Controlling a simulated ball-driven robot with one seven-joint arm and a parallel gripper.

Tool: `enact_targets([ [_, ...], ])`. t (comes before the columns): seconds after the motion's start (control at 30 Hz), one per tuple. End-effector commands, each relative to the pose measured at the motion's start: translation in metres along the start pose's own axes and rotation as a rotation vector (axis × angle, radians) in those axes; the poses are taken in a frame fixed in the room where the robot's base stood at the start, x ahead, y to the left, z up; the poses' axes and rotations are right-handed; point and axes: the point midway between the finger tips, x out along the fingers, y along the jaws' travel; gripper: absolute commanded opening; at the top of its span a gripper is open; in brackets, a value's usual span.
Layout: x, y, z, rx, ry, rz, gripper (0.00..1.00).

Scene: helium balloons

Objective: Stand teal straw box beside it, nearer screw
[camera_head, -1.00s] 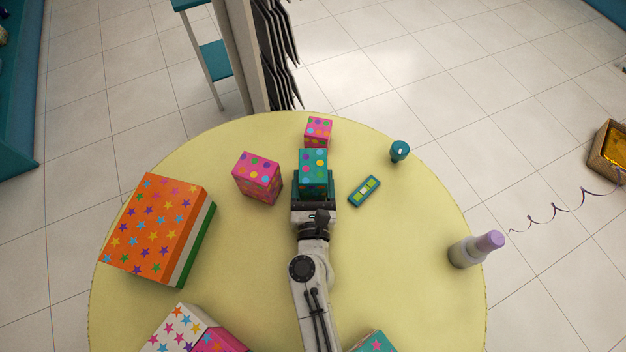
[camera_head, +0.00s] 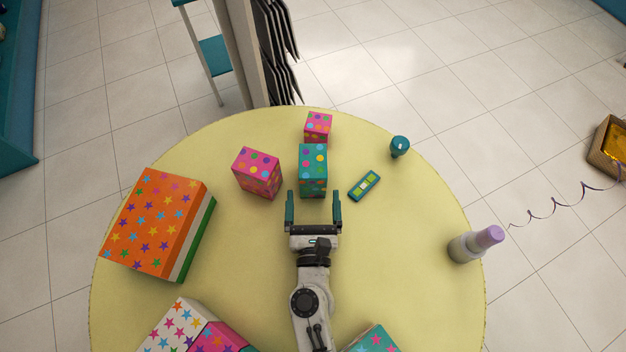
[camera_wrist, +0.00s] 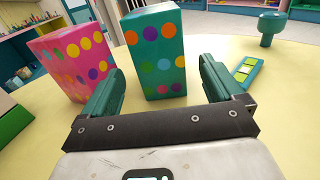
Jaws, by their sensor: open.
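A teal box with coloured dots (camera_head: 313,172) stands upright on the round yellow table, and it also shows in the wrist view (camera_wrist: 156,52). My gripper (camera_head: 314,194) is open and empty, just in front of the teal box, with its fingers apart and clear of it. A pink dotted box (camera_head: 257,174) stands to the left of the teal box with a gap between them. A smaller pink dotted box (camera_head: 318,127) stands right behind the teal box. I cannot make out a screw for certain; a small teal knobbed object (camera_head: 400,148) stands at the back right.
A teal and green level-like block (camera_head: 364,186) lies right of the teal box. A large orange starred box (camera_head: 155,222) is at the left, more starred boxes (camera_head: 178,326) at the front. A bottle with a lilac cap (camera_head: 474,244) stands at the right edge. The table's right middle is clear.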

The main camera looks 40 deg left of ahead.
Motion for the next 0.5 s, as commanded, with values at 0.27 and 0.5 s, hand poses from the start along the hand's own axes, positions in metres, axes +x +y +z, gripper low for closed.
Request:
enact_targets([
  [0.27, -0.045, 0.000, -0.002, 0.000, 0.000, -0.001, 0.94],
  [0.5, -0.058, 0.000, 0.000, 0.000, -0.001, 0.000, 0.94],
])
